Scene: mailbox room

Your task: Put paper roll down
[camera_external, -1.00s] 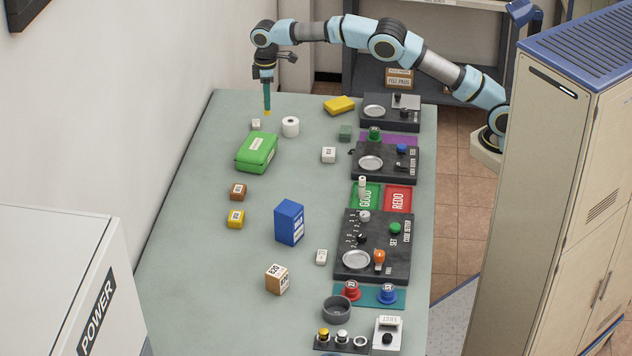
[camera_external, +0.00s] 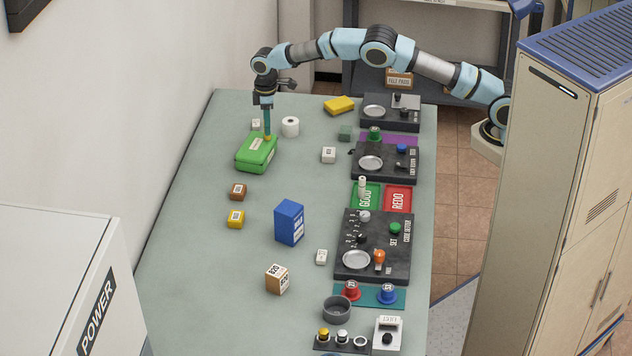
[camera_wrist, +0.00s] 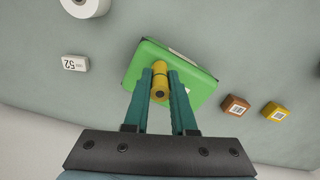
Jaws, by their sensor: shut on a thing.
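My gripper (camera_external: 267,134) points straight down over the far end of the green box (camera_external: 255,155). In the wrist view my gripper (camera_wrist: 160,85) is shut on a small yellow cylinder (camera_wrist: 159,80) with a dark centre in its end. I cannot tell whether the cylinder touches the box lid or hangs just above it. A white paper roll (camera_external: 290,126) with a hole in its top stands upright on the table, right of my gripper and apart from it. This white roll also shows at the top left of the wrist view (camera_wrist: 86,6).
A small white box (camera_external: 256,124) lies behind the green box. Brown (camera_external: 238,192) and yellow (camera_external: 236,219) cubes and a blue box (camera_external: 289,222) stand nearer. Black devices (camera_external: 385,161) line the right edge. The table between the green box and the brown cube is clear.

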